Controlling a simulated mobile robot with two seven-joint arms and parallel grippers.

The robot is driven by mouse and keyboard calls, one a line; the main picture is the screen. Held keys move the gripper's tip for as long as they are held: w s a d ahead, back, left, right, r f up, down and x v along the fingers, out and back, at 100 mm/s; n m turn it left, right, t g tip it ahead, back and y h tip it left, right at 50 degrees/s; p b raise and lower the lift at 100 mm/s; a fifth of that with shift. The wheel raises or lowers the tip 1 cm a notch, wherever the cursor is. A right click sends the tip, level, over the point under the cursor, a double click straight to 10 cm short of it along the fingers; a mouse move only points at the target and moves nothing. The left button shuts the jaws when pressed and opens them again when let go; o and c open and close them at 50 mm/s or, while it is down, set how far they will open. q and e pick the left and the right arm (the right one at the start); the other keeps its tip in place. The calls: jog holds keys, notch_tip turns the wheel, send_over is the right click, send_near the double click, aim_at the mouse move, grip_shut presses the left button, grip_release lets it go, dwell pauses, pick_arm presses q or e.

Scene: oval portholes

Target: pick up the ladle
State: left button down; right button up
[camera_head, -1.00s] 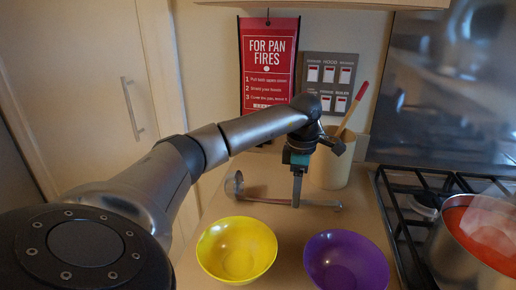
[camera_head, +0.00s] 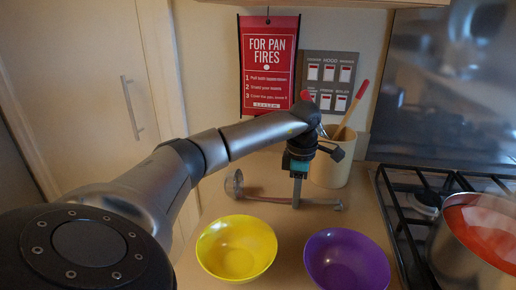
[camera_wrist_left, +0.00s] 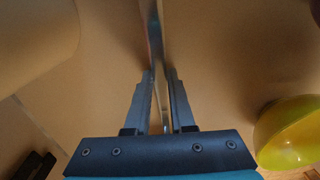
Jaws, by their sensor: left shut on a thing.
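The metal ladle (camera_head: 262,196) lies across the counter behind the two bowls, in the head view. Its round scoop (camera_head: 234,184) is at the left, and its thin handle runs right. My left gripper (camera_head: 297,200) points down and is shut on the handle about midway along. The left wrist view shows the handle (camera_wrist_left: 156,35) between the two fingers (camera_wrist_left: 161,78) of this gripper. I cannot tell whether the ladle is clear of the counter. My right gripper is in neither view.
A yellow bowl (camera_head: 237,248) and a purple bowl (camera_head: 347,262) stand in front. A cream utensil pot (camera_head: 332,165) with a red-tipped handle (camera_head: 352,108) stands close behind the gripper. The stove (camera_head: 420,205) with a pot (camera_head: 478,235) is at the right.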

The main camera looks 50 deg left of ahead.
pick_arm(q)
jog(key=shift+r, duration=0.1)
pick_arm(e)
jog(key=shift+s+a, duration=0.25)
pick_arm(q)
notch_tip(320, 180, up, 10)
jog(key=p, duration=0.2)
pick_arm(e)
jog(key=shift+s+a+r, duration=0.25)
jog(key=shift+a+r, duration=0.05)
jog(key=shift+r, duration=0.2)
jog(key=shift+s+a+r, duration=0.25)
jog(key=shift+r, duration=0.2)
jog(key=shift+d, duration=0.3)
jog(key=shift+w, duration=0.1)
